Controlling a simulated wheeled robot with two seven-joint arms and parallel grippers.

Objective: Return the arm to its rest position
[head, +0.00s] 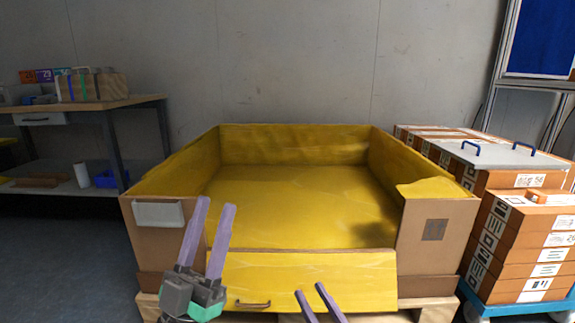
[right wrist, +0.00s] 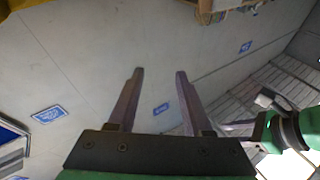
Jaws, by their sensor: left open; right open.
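My left gripper (head: 217,232) is in the head view, in front of the left part of the large yellow-lined box. Its two purple fingers point up and stand apart, with nothing between them. My right gripper (head: 310,291) shows only its fingertips at the bottom edge of the head view, before the box's lowered front flap. Most of both arms is hidden.
The yellow box (head: 300,195) is empty inside and stands on a wooden pallet (head: 437,312). Stacked cartons (head: 527,245) on a blue cart are at the right. A shelf table (head: 130,102) with small items stands at the left. A grey wall is behind.

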